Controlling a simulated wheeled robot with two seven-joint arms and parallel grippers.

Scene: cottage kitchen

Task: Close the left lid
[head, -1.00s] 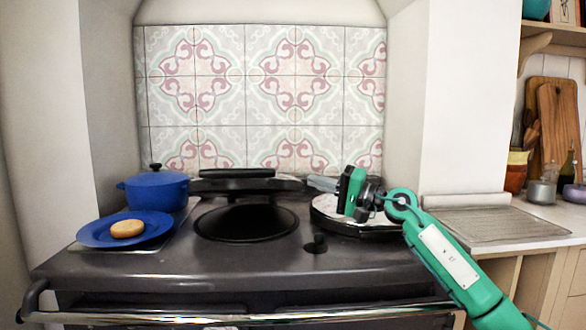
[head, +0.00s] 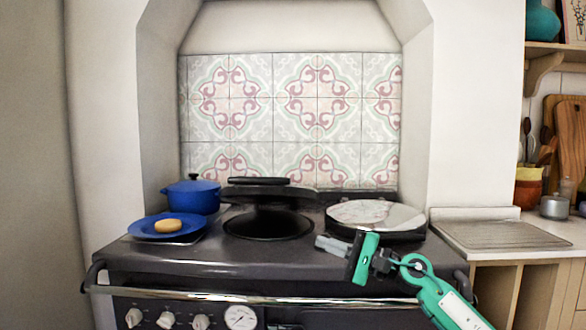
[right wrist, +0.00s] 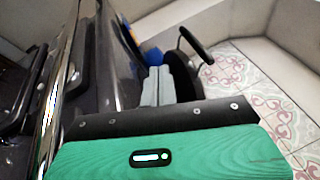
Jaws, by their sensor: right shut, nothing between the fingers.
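The left lid (head: 255,190) is dark with a black bar handle. In the head view it stands raised behind and above the dark left hotplate (head: 267,226), seen almost edge-on. In the right wrist view the left lid (right wrist: 187,68) shows beyond the fingertips, with its handle curving to the right. My right gripper (head: 325,243) is shut and empty over the front of the cooker, right of the left hotplate and apart from the lid. Its grey fingers (right wrist: 157,88) point toward the lid side in the wrist view. My left gripper is out of view.
The right lid (head: 375,214) lies closed, its shiny top reflecting the tiles. A blue pot (head: 191,196) and a blue plate (head: 145,229) with a bun (head: 168,226) stand left of the hotplate. A chrome rail (head: 190,294) runs along the cooker front.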

